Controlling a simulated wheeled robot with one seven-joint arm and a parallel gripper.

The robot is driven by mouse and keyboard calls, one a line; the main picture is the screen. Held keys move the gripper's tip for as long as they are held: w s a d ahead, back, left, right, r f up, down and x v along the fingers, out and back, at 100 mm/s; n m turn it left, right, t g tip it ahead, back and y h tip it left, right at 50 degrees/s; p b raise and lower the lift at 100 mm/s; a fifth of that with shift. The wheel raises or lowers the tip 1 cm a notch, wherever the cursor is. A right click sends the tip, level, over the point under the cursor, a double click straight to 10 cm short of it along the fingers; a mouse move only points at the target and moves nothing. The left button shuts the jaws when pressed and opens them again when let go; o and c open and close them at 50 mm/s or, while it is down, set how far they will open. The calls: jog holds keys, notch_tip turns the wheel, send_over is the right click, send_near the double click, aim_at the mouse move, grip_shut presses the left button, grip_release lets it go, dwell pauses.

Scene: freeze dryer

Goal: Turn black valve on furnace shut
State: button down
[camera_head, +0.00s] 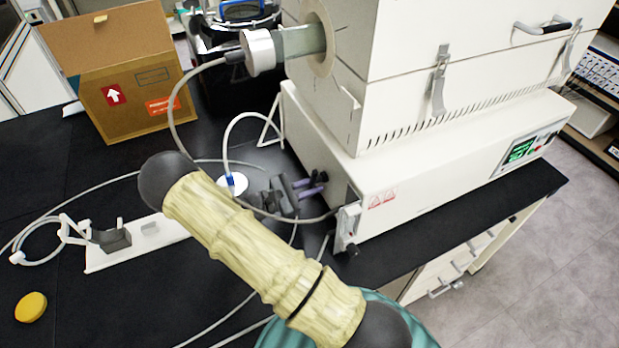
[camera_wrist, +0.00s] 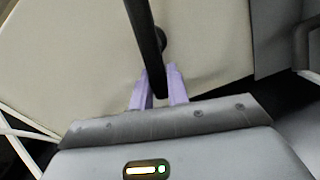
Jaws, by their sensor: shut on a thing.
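The white furnace (camera_head: 430,145) stands on the black bench at the right of the head view. In the wrist view, a long black valve handle (camera_wrist: 145,35) runs down from the top edge to between the purple fingers of my gripper (camera_wrist: 160,88). The fingers are shut on its lower end. A dark round part (camera_wrist: 162,38) shows beside it against the cream furnace wall. In the head view, my gripper (camera_head: 315,184) is at the furnace's left side wall. The valve cannot be made out clearly there.
My arm crosses the middle of the head view. A tube end (camera_head: 285,46) juts from the furnace. Loose cables lie around the gripper.

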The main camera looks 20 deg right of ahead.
jog(key=shift+s+f+n+p, duration=0.1)
jog(key=shift+s+n+p, duration=0.25)
jog(key=shift+n, duration=0.45)
jog(key=shift+s+n+p, duration=0.15)
jog(key=shift+n+p, duration=0.3)
jog(key=shift+n, duration=0.35)
jog(key=c, duration=1.4)
grip_release()
jog(key=shift+o, duration=0.2)
jog(key=shift+a, duration=0.1)
jog(key=a+b, duration=0.3)
jog(key=a, duration=1.4)
jog(key=shift+a, duration=0.2)
